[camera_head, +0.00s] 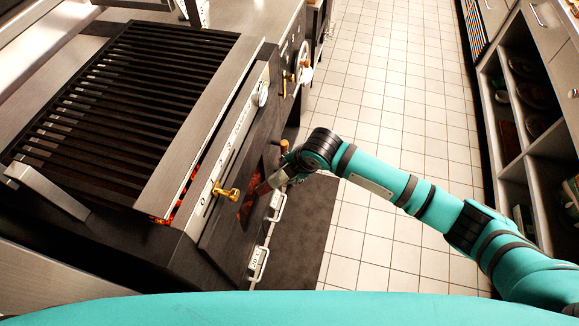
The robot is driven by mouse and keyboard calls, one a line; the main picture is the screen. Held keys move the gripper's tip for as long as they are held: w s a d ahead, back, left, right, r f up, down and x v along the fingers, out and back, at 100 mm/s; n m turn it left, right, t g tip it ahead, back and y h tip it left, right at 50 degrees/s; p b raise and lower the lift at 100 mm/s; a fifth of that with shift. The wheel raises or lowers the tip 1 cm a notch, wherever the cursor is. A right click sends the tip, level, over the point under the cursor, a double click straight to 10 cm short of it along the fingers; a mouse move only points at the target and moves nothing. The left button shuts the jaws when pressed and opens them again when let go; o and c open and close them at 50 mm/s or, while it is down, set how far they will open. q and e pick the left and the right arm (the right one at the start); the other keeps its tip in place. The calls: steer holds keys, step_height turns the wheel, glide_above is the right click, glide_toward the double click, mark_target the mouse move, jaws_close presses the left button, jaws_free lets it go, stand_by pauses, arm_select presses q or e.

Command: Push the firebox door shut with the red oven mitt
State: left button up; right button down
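The grill's dark front panel, which looks like the firebox door (222,228), is at center left, with a brass knob (227,192) by its upper edge. I cannot tell whether it is fully shut. My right gripper (270,185) is low at the panel's front, very near or touching it. A small dark red piece at its tip, possibly the red oven mitt (262,188), points toward the panel. An orange-red patch (246,209) shows on the panel just beyond. The fingers are too small to make out. My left gripper is out of view.
A black grate (125,90) with glowing embers below tops the grill. Metal handles (260,262) stick out along its lower front. A dark mat (300,235) lies on the pale tiled floor (395,90). Open shelves (525,130) stand at the right; the aisle between is clear.

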steer(key=s+d+p, duration=0.2)
steer(key=d+p, duration=0.1)
steer(key=d, duration=0.3)
steer(key=shift+r, duration=0.15)
stand_by(0.5)
